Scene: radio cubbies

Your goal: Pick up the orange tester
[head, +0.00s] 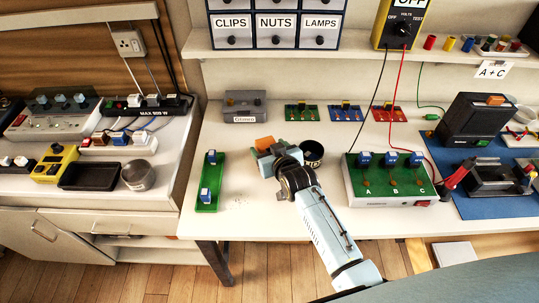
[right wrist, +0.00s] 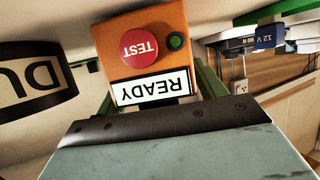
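The orange tester (head: 263,143) is on the white bench near the middle of the head view, partly hidden by my right gripper (head: 268,156). In the right wrist view the tester (right wrist: 142,48) is close and straight ahead, with a red TEST button, a small green light and a white READY label that appears upside down. My left gripper is not in view.
A dark round tin (head: 312,152) stands close right of the tester. A green strip with blue-white blocks (head: 208,183) lies left, and the A-B-C box (head: 388,182) stands right. Small coloured boards (head: 301,112) lie behind. The bench front is mostly bare.

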